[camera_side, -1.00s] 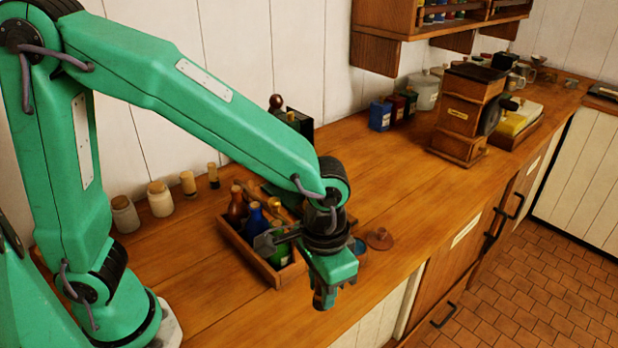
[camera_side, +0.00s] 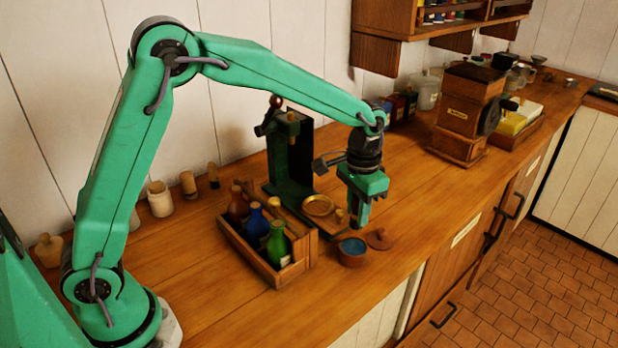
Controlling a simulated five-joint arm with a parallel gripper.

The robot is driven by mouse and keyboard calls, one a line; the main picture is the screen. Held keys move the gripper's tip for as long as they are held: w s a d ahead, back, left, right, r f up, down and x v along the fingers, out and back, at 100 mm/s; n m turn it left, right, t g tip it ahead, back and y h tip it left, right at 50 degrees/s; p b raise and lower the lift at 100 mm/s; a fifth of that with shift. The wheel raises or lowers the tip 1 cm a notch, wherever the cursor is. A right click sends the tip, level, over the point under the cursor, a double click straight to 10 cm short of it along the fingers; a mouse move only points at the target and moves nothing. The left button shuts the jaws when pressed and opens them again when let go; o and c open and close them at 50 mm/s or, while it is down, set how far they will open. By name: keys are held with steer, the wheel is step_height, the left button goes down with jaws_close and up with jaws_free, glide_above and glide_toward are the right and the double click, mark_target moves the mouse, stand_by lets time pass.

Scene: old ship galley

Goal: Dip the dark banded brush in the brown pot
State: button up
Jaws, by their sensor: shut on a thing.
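The brown pot (camera_side: 352,258) stands near the counter's front edge, open, with blue inside. A flat brown lid with a knob (camera_side: 379,239) lies on the counter just right of it. My gripper (camera_side: 361,220) points down above the counter, over and slightly behind the pot in the picture. It is shut on a slim thing, probably the dark banded brush. That thing is almost wholly hidden by the fingers, so its bands and tip cannot be made out. No contact with the pot shows.
A wooden crate (camera_side: 250,262) with several coloured bottles stands left of the pot. Behind are a dark green stand (camera_side: 290,155) and a brass dish (camera_side: 318,205). Small jars (camera_side: 160,199) line the wall. A wooden grinder (camera_side: 462,125) stands right; counter between is clear.

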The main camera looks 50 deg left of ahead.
steer(key=shift+w+a, duration=0.1)
steer(key=shift+a, duration=0.05)
steer(key=shift+f, duration=0.25)
steer(key=shift+f, duration=2.8)
steer(key=shift+f, duration=0.65)
stand_by(0.7)
steer(key=shift+r, duration=0.15)
steer(key=shift+r, duration=3.5)
steer(key=shift+a+r, duration=0.2)
steer(key=shift+a, duration=0.1)
steer(key=s+a+r+n, duration=0.2)
steer(key=s+a+r, duration=0.4)
steer(key=a, duration=0.4)
steer(key=shift+s+r+n, duration=0.2)
steer(key=shift+s+n, duration=0.2)
steer(key=shift+s, duration=0.05)
